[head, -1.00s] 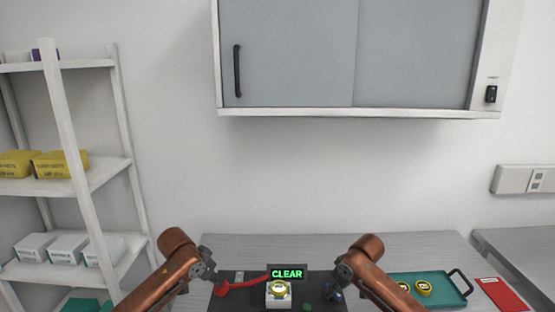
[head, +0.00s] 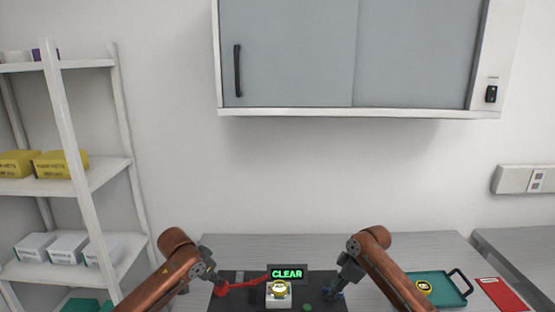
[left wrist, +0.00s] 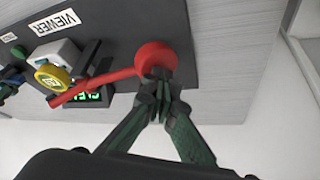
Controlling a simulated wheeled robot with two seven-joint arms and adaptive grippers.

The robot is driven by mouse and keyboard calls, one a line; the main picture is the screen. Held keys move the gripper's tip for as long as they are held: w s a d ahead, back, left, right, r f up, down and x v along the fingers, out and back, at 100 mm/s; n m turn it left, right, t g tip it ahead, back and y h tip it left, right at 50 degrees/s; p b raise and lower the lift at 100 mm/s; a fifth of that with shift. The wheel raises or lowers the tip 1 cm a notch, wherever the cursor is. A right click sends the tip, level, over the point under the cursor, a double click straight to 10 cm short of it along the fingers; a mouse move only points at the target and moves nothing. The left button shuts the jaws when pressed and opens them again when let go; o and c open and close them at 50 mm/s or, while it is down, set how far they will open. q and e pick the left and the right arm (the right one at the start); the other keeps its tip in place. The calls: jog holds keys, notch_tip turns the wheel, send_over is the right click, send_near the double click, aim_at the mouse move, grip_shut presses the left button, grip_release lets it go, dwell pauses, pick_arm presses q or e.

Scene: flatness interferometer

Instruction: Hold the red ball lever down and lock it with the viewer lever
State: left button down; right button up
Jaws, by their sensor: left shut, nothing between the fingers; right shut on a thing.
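The red ball lever has its red ball (head: 221,289) at the left of a dark base plate; it also shows in the left wrist view (left wrist: 155,57). My left gripper (head: 214,283) is shut and empty, with its fingertips against the red ball (left wrist: 157,82). My right gripper (head: 337,290) is shut on a small blue part, apparently the viewer lever's handle, at the plate's right side. That part is small and mostly hidden by the fingers. A display (head: 287,273) reads CLEAR in green. A gold round piece (head: 279,289) sits on a white block between the grippers.
A teal tray (head: 449,301) with a gold disc stands right of my right arm. A red card (head: 500,294) lies farther right. A wall cabinet (head: 350,112) hangs above, and a white shelf rack (head: 70,186) stands at the left. The table behind the plate is clear.

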pick_arm(q)
jog(key=shift+f, duration=0.15)
pick_arm(e)
jog(key=shift+n, duration=0.3)
jog(key=shift+n+g, duration=0.6)
jog(key=shift+n, duration=0.6)
jog(key=o, duration=0.6)
jog(key=shift+n, duration=0.3)
jog(key=shift+o, duration=0.2)
jog(key=shift+r, duration=3.5)
jog(key=shift+r, duration=0.1)
